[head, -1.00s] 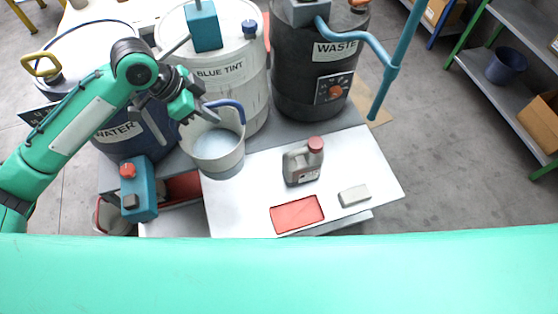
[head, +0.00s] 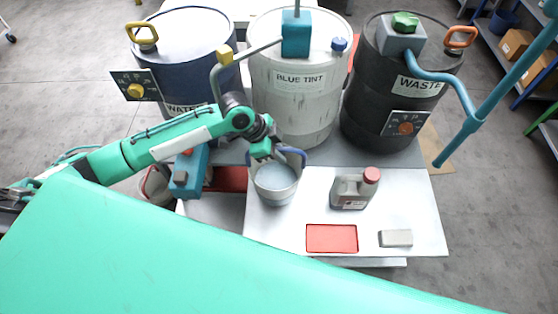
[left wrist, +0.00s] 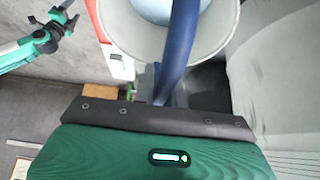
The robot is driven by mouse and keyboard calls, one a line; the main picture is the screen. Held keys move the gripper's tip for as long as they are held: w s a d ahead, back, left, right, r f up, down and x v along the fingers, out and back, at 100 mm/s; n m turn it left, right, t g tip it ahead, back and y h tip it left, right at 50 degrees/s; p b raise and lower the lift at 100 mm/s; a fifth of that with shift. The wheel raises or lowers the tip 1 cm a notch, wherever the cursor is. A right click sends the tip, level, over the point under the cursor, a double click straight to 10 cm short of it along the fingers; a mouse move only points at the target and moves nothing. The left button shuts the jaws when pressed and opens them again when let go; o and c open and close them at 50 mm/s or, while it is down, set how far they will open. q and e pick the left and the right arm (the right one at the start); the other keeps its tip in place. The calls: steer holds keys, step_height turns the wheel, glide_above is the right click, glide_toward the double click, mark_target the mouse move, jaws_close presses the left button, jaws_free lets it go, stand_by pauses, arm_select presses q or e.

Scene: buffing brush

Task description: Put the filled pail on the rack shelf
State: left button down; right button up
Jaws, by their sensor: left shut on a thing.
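The pail (head: 275,186) is pale grey with a blue handle and holds light blue liquid. It is upright at the back left of the white board in the head view; I cannot tell whether its base touches. My left gripper (head: 264,154) is shut on the handle (head: 296,155), above the pail's back rim. In the left wrist view the handle (left wrist: 178,50) runs down to the gripper, and the pail's rim (left wrist: 228,25) is partly cut off. The rack shelf (head: 486,27) shows in part at the upper right.
A grey bottle (head: 350,192) with a red cap, a red tray (head: 331,238) and a grey block (head: 396,238) are on the white board (head: 420,205). Water, blue tint (head: 290,105) and waste (head: 375,125) drums stand behind. A blue pipe (head: 478,125) slants across the right.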

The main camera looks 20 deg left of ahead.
arm_select(q)
step_height(320, 180, down, 4)
steer(key=shift+f, duration=0.1)
stand_by(0.4)
steer(key=c, duration=1.8)
jaws_free()
steer(key=shift+f, duration=0.2)
steer(key=o, duration=0.4)
steer(key=shift+c, duration=0.2)
